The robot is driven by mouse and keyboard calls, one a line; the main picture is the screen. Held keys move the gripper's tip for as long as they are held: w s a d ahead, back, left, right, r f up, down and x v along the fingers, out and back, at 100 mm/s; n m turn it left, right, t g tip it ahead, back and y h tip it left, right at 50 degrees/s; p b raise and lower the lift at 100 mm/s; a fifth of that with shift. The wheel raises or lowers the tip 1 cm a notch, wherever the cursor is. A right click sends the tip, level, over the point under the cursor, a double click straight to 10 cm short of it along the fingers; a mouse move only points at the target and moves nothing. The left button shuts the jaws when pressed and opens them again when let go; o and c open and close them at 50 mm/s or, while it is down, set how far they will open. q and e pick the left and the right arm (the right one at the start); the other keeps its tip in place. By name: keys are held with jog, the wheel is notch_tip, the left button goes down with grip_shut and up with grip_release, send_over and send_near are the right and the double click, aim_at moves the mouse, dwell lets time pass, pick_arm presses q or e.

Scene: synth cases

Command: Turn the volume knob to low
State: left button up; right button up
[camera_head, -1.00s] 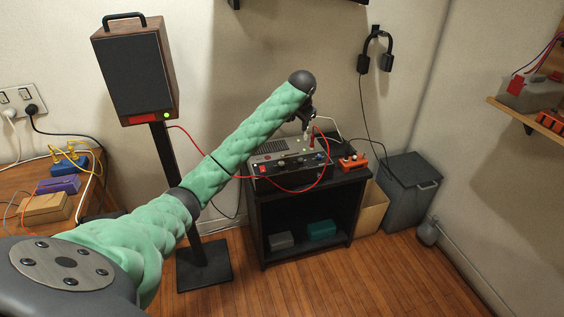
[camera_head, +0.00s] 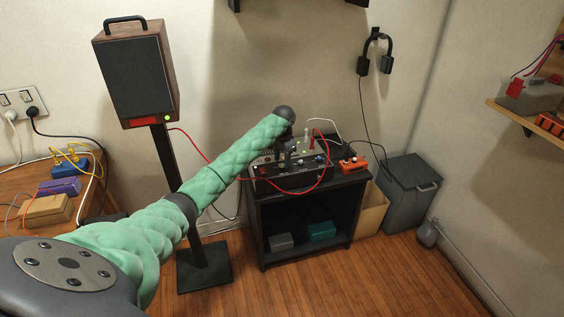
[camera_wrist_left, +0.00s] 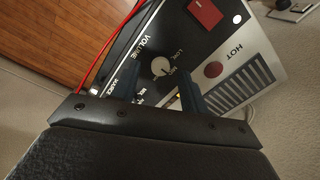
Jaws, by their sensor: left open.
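In the left wrist view, a round pale volume knob (camera_wrist_left: 160,67) sits on a dark panel beside the word VOLUME, with a LOW label near it. Its pointer setting is too small to read. My left gripper (camera_wrist_left: 156,80) is open, its two dark fingers on either side of the knob in the picture; I cannot tell if they touch it. In the head view the left gripper (camera_head: 288,158) hangs over the front of the amplifier (camera_head: 310,178) and hides part of its controls. My right gripper is not in view.
The amplifier stands on a black cabinet (camera_head: 257,220) beside an orange box (camera_head: 353,165). A red cable (camera_head: 322,150) loops over its front. A speaker (camera_head: 137,75) stands on a pole at left.

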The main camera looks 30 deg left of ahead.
pick_arm(q)
jog(key=shift+f, duration=0.9)
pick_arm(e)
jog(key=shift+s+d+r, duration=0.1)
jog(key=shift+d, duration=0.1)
